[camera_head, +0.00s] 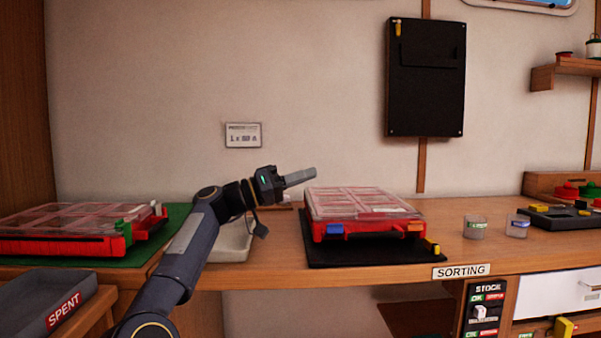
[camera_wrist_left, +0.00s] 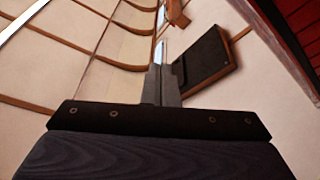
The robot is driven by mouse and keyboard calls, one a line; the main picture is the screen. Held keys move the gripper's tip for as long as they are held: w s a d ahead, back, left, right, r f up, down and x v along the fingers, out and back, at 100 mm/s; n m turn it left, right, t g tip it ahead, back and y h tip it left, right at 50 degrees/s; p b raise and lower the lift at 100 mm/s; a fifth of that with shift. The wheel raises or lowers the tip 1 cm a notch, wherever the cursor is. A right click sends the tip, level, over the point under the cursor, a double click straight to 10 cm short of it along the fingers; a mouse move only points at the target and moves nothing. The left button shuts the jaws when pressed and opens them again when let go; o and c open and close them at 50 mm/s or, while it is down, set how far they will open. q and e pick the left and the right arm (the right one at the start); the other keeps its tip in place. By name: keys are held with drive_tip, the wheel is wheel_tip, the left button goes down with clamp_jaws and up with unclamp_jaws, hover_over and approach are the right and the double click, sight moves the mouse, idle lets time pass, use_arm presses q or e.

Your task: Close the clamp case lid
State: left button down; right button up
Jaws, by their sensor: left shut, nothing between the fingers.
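A red case (camera_head: 365,228) with a clear, red-ribbed lid (camera_head: 360,202) sits on a black mat right of centre in the head view. The lid lies flat over the case; I cannot tell whether it is fully seated. A blue latch and an orange latch are on its front. My left gripper (camera_head: 300,177) is shut and empty, just above and left of the lid's back left corner, pointing right. Its closed fingers show in the left wrist view (camera_wrist_left: 163,85). A dark red surface (camera_wrist_left: 300,38) fills that view's top right corner. My right gripper is out of view.
Another red case (camera_head: 60,243) with a clear lid and green clamps lies on a green mat at the left. A white tray (camera_head: 232,243) sits behind my left arm. Two small clear cups (camera_head: 475,228) stand right of the black mat (camera_head: 375,253).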

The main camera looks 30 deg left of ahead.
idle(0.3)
use_arm(q)
drive_tip(key=s+a+p, duration=0.1)
drive_tip(key=s+a, duration=0.9)
drive_tip(key=shift+s+a+f, duration=0.15)
drive_tip(key=shift+s+f, duration=0.2)
drive_tip(key=shift+f, duration=0.1)
